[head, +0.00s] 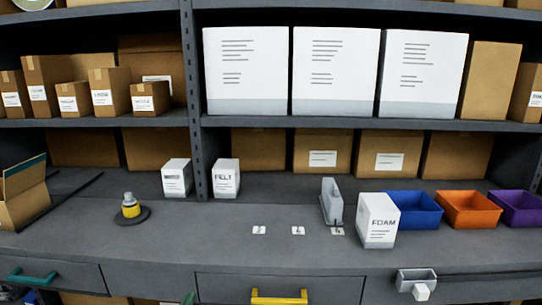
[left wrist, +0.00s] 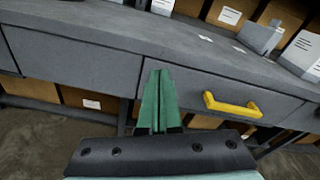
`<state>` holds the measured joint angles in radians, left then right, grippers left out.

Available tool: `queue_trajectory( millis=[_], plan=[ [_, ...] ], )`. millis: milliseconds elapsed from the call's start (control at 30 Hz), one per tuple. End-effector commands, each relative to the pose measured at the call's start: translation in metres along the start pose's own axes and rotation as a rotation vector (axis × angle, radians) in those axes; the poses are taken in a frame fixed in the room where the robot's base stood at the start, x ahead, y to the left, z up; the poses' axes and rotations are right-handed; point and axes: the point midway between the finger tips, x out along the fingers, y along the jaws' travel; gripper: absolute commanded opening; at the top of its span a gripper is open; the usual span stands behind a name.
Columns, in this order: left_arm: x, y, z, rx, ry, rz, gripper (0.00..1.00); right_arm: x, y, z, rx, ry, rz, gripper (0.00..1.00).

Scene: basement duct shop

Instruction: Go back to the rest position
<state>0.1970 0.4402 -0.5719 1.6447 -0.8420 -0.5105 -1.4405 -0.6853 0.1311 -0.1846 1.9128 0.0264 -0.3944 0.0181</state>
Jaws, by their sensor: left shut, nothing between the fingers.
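My left gripper (left wrist: 158,78) has green fingers that lie together, shut and empty, in front of the workbench drawers in the left wrist view. In the head view only a small green tip of the left gripper (head: 188,298) shows at the bottom edge, left of the yellow drawer handle (head: 279,297). The fingers appear apart from the bench (head: 290,248). My right gripper is in neither view.
The bench holds a white FOAM box (head: 378,221), a grey upright holder (head: 332,201), blue (head: 415,210), orange (head: 469,210) and purple (head: 517,208) bins, and a yellow-banded object (head: 131,207). A grey-and-white fitting (head: 417,282) juts from the right front. The bench's front middle is mostly clear.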

Motion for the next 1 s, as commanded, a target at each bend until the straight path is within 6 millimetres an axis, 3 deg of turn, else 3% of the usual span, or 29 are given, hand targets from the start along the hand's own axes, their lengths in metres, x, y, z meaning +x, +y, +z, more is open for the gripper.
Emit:
queue_trajectory(
  millis=[267, 400, 500, 600, 733, 833, 1000],
  plan=[
    [-0.08, 0.015, -0.113, -0.942, 0.238, 0.176, 0.0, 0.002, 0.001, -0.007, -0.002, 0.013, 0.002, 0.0],
    [-0.142, 0.022, -0.167, -1.555, 0.296, 0.386, 0.0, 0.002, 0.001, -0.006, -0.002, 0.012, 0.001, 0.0],
    [-0.186, 0.027, -0.195, -1.959, 0.273, 0.56, 0.0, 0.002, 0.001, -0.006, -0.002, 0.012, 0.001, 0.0],
    [-0.222, 0.032, -0.212, -2.276, 0.208, 0.712, 0.0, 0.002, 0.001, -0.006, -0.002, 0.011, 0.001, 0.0],
    [-0.252, 0.036, -0.223, -2.535, 0.119, 0.843, 0.0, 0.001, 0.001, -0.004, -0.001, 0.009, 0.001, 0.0],
    [-0.262, 0.038, -0.226, -2.626, 0.079, 0.887, 0.0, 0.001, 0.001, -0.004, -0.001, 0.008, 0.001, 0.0],
    [-0.263, 0.038, -0.226, -2.635, 0.074, 0.891, 0.0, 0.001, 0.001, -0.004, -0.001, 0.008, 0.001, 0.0]
  ],
)
